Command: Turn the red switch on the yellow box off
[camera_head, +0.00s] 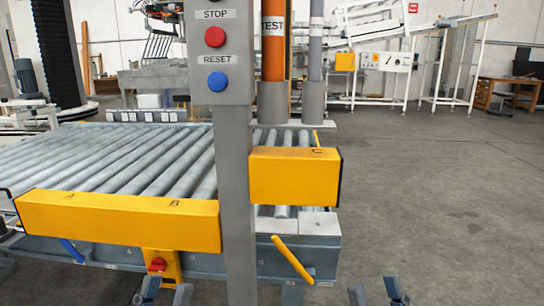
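The red switch (157,264) is a small knob on a narrow yellow box (169,258) at the front of the roller conveyor, low in the head view. Its exact turned position is too small to tell. My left gripper (166,291) is at the bottom edge, just below and in front of the switch in the picture. Its two fingertips are apart with nothing between them. My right gripper (376,291) is at the bottom edge, right of the conveyor, also with its fingertips apart and empty. Most of both grippers is below the frame.
A grey post (236,190) with a red STOP button (215,37) and a blue RESET button (217,82) stands right of the switch. Yellow guards (118,220) edge the roller conveyor (120,160). A yellow bar (292,259) slants near the post. The floor (440,200) at right is clear.

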